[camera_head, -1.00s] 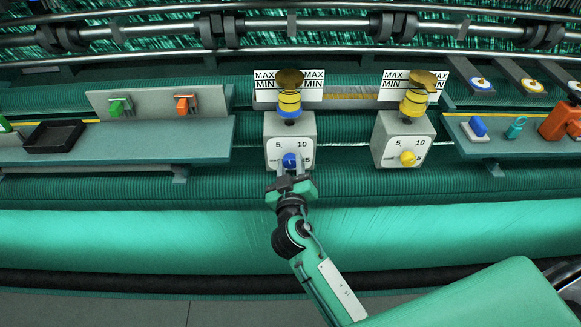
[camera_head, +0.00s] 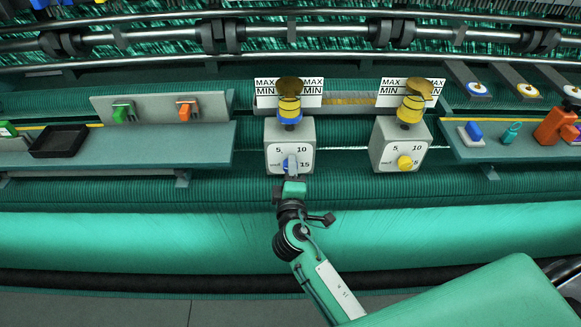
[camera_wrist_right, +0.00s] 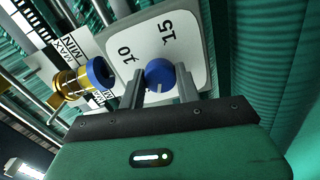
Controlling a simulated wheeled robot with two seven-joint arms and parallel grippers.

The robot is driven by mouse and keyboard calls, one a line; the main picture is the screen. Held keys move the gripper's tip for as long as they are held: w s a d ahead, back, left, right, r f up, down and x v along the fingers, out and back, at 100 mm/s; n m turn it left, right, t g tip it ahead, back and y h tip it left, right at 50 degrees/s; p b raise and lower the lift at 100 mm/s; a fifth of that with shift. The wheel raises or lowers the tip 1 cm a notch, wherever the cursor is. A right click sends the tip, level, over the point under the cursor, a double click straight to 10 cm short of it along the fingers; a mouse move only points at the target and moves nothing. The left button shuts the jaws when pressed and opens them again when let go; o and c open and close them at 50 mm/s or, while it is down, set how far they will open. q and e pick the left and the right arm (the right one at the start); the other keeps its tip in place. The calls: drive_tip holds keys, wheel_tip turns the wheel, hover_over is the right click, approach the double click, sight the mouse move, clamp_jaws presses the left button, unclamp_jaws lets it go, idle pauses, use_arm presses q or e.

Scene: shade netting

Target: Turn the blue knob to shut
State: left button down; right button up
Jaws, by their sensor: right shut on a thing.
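The blue knob (camera_head: 285,164) sits low on the face of the left grey dial box (camera_head: 271,133), whose white face shows the numbers 5, 10 and 15. My right gripper (camera_head: 290,160) is shut on the knob, one finger on each side, and partly covers it in the head view. In the right wrist view the blue knob (camera_wrist_right: 160,74) shows between the two fingers of the right gripper (camera_wrist_right: 160,80), with the 10 and 15 tilted beyond it. A pale mark shows on the knob. The left gripper is not in view.
A second dial box (camera_head: 384,147) with a yellow knob (camera_head: 404,162) stands to the right. MAX/MIN plates and yellow-topped fittings stand above both boxes. A left shelf (camera_head: 205,150) holds a black tray (camera_head: 59,141), with green and orange switches behind it. Another shelf is at the right.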

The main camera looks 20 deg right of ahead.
drive_tip(key=n+p, duration=0.5)
drive_tip(key=n, duration=0.5)
drive_tip(key=shift+n, duration=0.3)
drive_tip(key=shift+f+p, duration=0.1)
drive_tip(key=shift+p, duration=0.2)
drive_tip(key=o, duration=1)
drive_tip(key=shift+c, duration=0.2)
drive_tip(key=b+v, duration=0.5)
drive_tip(key=v, duration=0.8)
drive_tip(key=shift+s+b, duration=0.3)
drive_tip(key=shift+s, duration=0.1)
